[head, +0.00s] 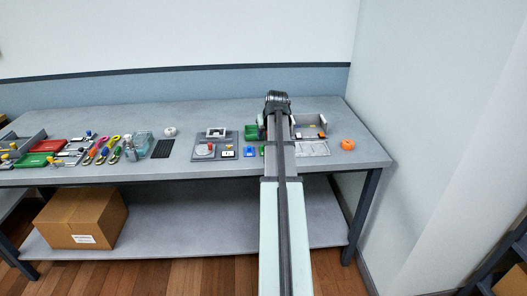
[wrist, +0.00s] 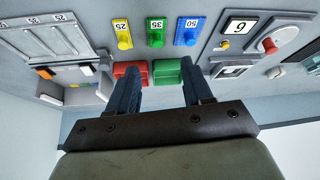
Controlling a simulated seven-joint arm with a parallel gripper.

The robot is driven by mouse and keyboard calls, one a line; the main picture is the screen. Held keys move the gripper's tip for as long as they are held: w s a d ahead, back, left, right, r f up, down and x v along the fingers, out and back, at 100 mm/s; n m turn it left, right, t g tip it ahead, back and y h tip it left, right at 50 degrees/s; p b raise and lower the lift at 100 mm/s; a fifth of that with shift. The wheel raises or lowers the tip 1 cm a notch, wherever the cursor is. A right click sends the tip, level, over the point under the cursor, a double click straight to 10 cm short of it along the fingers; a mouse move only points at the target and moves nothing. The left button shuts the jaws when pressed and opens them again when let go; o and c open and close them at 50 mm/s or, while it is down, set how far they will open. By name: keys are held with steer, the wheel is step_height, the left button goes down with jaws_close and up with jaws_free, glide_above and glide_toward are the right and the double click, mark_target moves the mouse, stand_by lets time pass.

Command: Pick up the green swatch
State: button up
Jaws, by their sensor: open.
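The green swatch (wrist: 156,32) is a small flat piece marked 35 with a round knob. It lies on the grey table between a yellow swatch marked 25 (wrist: 122,32) and a blue swatch marked 50 (wrist: 188,30). In the head view a sliver of the green swatch (head: 263,150) shows beside my arm. My gripper (wrist: 160,65) is open, its two dark fingers apart with nothing held. In the wrist view the green swatch appears above the gap between the fingertips, apart from them. In the head view my arm hides the fingers.
A red bin (wrist: 122,70) and a green bin (wrist: 167,72) stand close behind the swatches. A grey panel (wrist: 225,50) with a red knob is on one side, a drawn-line plate (wrist: 55,40) on the other. An orange object (head: 347,145) sits near the table's right end.

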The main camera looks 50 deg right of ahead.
glide_above(263, 149)
steer(key=s+a, duration=0.2)
step_height(263, 149, down, 6)
steer(key=shift+s+d+r, duration=0.1)
steer(key=shift+s+d, duration=0.05)
steer(key=shift+d+x, duration=0.2)
steer(key=shift+x, duration=1.1)
steer(key=shift+d+x, duration=0.15)
steer(key=shift+x, duration=1.15)
steer(key=shift+r, duration=0.1)
steer(key=shift+c, duration=0.3)
steer(key=c, duration=0.7)
